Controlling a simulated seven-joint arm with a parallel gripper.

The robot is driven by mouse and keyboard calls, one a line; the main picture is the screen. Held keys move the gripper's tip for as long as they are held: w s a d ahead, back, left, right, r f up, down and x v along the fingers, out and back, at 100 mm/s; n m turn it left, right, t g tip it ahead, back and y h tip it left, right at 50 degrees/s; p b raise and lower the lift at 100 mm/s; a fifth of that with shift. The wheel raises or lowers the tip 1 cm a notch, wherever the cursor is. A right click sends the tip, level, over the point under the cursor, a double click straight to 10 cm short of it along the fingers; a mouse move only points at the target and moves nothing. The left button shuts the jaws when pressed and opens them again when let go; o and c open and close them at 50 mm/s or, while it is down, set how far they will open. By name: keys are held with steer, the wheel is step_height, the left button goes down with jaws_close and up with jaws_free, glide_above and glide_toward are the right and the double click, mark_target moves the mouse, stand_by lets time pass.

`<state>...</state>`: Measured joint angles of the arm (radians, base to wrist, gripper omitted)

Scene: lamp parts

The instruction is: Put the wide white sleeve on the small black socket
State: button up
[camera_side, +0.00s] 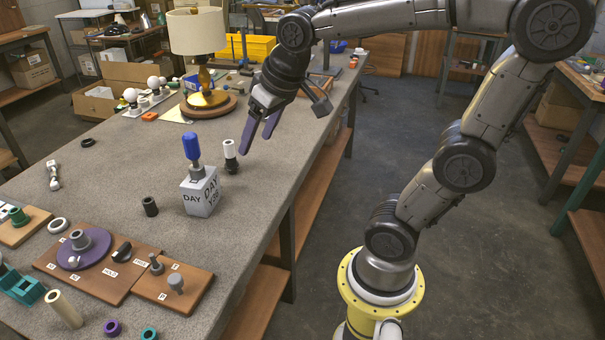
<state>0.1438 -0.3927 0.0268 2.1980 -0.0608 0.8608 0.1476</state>
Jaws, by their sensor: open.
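A white sleeve (230,150) stands upright on top of a small black socket (231,167) on the grey table, right of the white block. The two look stacked and in line; how deep the sleeve sits cannot be told. My gripper (257,145), with purple fingers, points down just to the right of the sleeve. Its fingers are apart with nothing between them, and it appears clear of the sleeve.
A white lettered block (200,193) with a blue-handled piece (191,147) stands left of the sleeve. A short black cylinder (150,206) stands farther left. A table lamp (198,45) is at the back. Wooden boards (172,287) with parts lie in front.

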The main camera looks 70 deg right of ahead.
steer(key=s+a+f+n, duration=0.1)
steer(key=s+a, duration=0.1)
steer(key=s, duration=0.3)
steer(key=s+a+f+n+y, duration=0.1)
steer(key=s+a+f+n, duration=0.1)
steer(key=s, duration=0.3)
steer(key=shift+s+a+f+t, duration=0.25)
steer(key=shift+a+f+t, duration=0.05)
steer(key=shift+a, duration=0.15)
stand_by(0.4)
